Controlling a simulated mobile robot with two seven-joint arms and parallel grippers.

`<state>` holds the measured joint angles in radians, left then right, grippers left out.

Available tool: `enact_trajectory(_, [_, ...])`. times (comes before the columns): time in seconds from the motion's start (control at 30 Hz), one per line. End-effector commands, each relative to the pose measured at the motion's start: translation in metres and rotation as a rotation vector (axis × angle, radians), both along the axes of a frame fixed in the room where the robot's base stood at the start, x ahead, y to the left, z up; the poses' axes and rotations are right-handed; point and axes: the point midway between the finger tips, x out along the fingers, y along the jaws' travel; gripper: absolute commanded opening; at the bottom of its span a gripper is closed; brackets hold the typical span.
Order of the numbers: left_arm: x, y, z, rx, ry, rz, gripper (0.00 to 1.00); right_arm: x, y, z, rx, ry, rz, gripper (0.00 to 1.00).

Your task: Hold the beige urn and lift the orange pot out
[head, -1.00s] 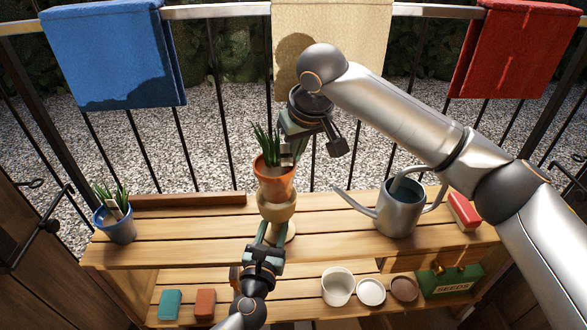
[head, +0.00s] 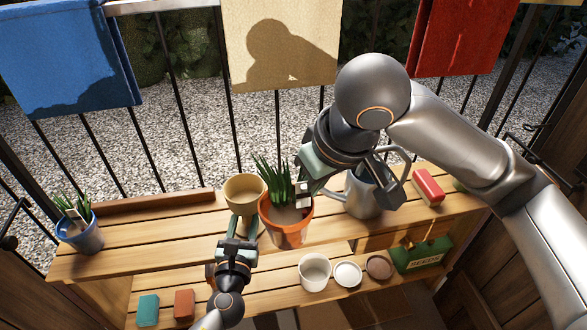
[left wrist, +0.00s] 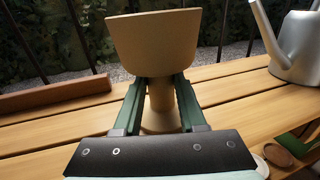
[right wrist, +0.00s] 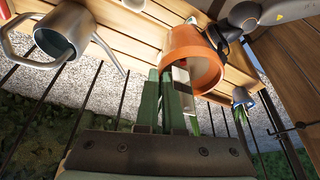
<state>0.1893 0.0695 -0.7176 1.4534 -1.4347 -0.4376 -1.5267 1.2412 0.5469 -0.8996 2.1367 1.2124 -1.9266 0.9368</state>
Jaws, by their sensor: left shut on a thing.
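The beige urn (head: 243,191) stands upright on the bench's top shelf, its mouth open with no pot in it. My left gripper (head: 240,222) is shut on its narrow stem, and the left wrist view shows a finger on each side of the stem under the bowl (left wrist: 155,42). The orange pot (head: 287,230), holding a spiky green plant and a pale label, hangs just right of the urn and nearer to me. My right gripper (head: 304,188) is shut on the pot's rim. In the right wrist view the fingers meet at the pot's wall (right wrist: 190,58).
A grey watering can (head: 362,198) stands close to the right of the pot, partly behind my right arm. A blue pot (head: 82,235) with a plant is at the far left. A red block (head: 428,187) lies at the right. The lower shelf holds a cream pot (head: 314,270) and a seed box (head: 422,254).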

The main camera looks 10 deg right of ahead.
Motion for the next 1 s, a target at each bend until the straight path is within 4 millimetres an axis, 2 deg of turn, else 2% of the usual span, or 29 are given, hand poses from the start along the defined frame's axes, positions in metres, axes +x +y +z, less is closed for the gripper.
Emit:
enact_trajectory(0.2, [-0.0005,-0.0002,-0.0010,0.001,0.002,-0.001,0.00,-0.0107,-0.0048,0.0013,0.003,-0.004,-0.002,0.00])
enact_trajectory(0.47, [-0.0006,-0.0002,-0.0011,0.001,0.002,-0.001,0.00,-0.0116,-0.0049,0.0012,0.003,-0.004,-0.002,0.00])
enact_trajectory(0.5, [-0.0004,-0.0003,-0.0004,0.000,0.001,-0.001,0.43,-0.0116,-0.0049,0.0013,0.003,-0.004,-0.002,0.00])
enact_trajectory(0.8, [-0.0002,-0.0001,-0.0002,0.000,0.001,-0.001,0.75,-0.0114,-0.0047,0.0013,0.003,-0.004,-0.001,0.00])
enact_trajectory(1.0, [-0.0003,0.0000,-0.0008,0.001,0.002,0.000,0.75,-0.0113,-0.0046,0.0013,0.003,-0.004,-0.001,0.00])
